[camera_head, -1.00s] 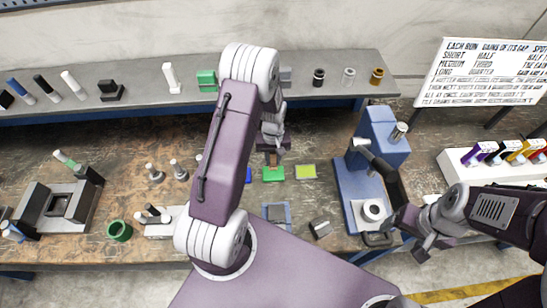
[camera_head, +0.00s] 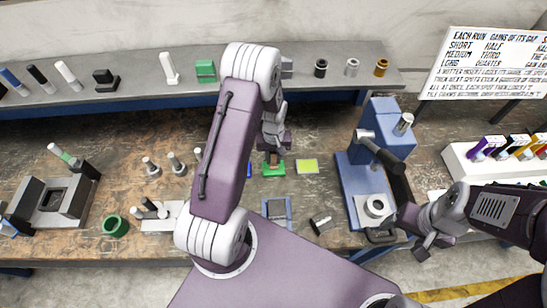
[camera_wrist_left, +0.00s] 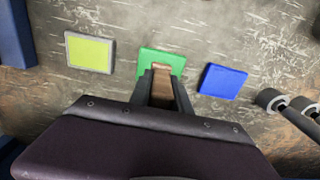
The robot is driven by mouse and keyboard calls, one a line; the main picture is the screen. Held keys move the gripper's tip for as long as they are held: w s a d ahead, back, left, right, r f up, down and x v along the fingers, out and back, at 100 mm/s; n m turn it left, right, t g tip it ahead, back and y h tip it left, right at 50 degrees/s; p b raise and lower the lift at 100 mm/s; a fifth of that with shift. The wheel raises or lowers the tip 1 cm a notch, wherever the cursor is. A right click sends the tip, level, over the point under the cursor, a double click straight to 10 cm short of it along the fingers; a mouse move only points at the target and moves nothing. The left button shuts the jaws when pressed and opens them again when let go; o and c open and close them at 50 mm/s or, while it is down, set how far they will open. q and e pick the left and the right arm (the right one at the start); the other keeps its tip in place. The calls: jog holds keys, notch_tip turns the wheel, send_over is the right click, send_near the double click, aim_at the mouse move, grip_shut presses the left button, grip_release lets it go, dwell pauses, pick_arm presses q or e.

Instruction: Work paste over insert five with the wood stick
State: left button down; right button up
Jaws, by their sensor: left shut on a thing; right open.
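My left gripper (camera_head: 273,150) is shut on a wood stick and points down at the green insert. In the left wrist view the brown wood stick (camera_wrist_left: 162,88) sits between the dark fingers. Its far end overlaps the green insert (camera_wrist_left: 148,55); I cannot tell whether it touches. The blue insert (camera_wrist_left: 222,81) lies to the right and the yellow-green insert (camera_wrist_left: 90,52) to the left. In the head view the green insert (camera_head: 274,170) lies beside the yellow-green one (camera_head: 307,166). No number or paste is readable. My right gripper (camera_head: 432,243) is open and empty at the right.
A blue press-like stand (camera_head: 388,130) rises between the inserts and my right arm. A grey-blue frame (camera_head: 277,209) and a small dark block (camera_head: 322,224) lie nearer me. A green ring (camera_head: 115,225) and metal pegs (camera_head: 150,165) are at the left. A shelf (camera_head: 230,85) runs behind.

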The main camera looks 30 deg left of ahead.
pick_arm(q)
jog(key=shift+f+b, duration=0.4)
jog(key=shift+f, duration=0.15)
jog(key=shift+s, duration=0.1)
dwell(1.1)
notch_tip(320, 180, up, 7)
jog(key=p, duration=0.6)
jog(key=shift+r, duration=0.1)
dwell(0.6)
